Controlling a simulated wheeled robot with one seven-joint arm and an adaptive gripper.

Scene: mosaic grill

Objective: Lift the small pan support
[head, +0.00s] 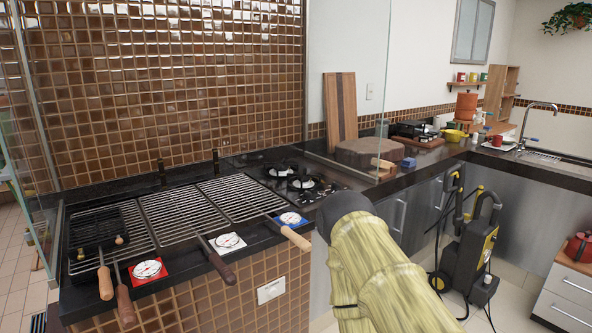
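A black cooktop (262,172) is set in the dark counter, right of the grill grates. Dark pan supports stand over its burners, one at the back (281,169) and one nearer the front (304,183). They are small in the head view, and I cannot tell which is the small pan support. Both appear to rest on the cooktop. My pale yellow-green arm, with a dark rounded end, rises from the bottom right in front of the counter edge. My gripper's fingers do not show.
Metal grill grates (176,211) with long-handled tools and round gauges (147,269) lie left of the cooktop. A glass panel (345,70) stands at its right. Beyond it are a round wooden block (362,152) and a cutting board (340,105). A pressure washer (467,255) stands on the floor at right.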

